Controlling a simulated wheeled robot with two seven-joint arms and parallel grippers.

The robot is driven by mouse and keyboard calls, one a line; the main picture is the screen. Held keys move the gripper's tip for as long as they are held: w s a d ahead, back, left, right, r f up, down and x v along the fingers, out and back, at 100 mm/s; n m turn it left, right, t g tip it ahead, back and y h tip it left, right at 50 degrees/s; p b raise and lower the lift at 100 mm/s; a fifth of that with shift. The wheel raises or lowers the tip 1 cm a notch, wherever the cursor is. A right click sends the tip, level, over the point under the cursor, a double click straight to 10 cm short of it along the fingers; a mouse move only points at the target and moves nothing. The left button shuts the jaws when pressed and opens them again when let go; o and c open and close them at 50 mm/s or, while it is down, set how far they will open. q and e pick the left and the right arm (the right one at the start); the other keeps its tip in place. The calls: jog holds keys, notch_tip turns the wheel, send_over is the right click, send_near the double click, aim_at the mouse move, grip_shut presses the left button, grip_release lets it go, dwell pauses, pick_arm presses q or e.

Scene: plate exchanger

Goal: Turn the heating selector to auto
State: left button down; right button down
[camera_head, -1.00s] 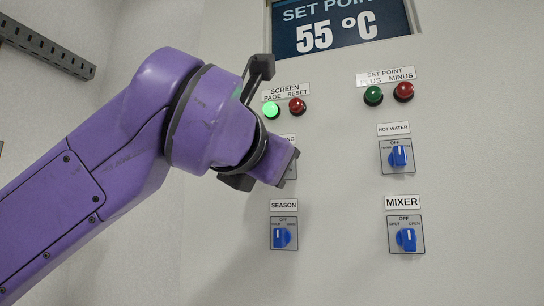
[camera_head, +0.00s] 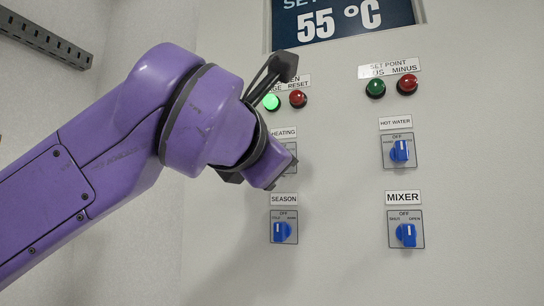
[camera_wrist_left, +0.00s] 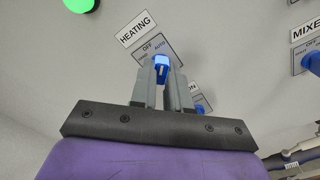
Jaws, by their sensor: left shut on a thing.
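The heating selector is a blue knob (camera_wrist_left: 161,64) on a small grey plate marked OFF and AUTO, under a HEATING label (camera_wrist_left: 138,29). My left gripper (camera_wrist_left: 161,76) is shut on this knob, with one grey finger on each side. The plate and label look tilted in the wrist view. I cannot tell which mark the knob points at. In the head view my left gripper (camera_head: 282,170) is at the panel just below the HEATING label (camera_head: 283,132), and my wrist hides the knob and most of its plate. My right gripper is not in view.
The season selector (camera_head: 283,232) is just below my gripper. The hot water selector (camera_head: 400,151) and mixer selector (camera_head: 406,234) are to the right. A lit green button (camera_head: 271,102) and a red button (camera_head: 298,98) are close above. The display (camera_head: 340,22) is at the top.

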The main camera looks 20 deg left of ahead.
pick_arm(q)
jog(key=shift+f, duration=0.1)
jog(key=c, duration=1.1)
grip_release()
jog(key=s+b, duration=0.3)
jog(key=s, duration=0.7)
jog(key=shift+s+a, duration=0.15)
jog(key=shift+s, duration=0.05)
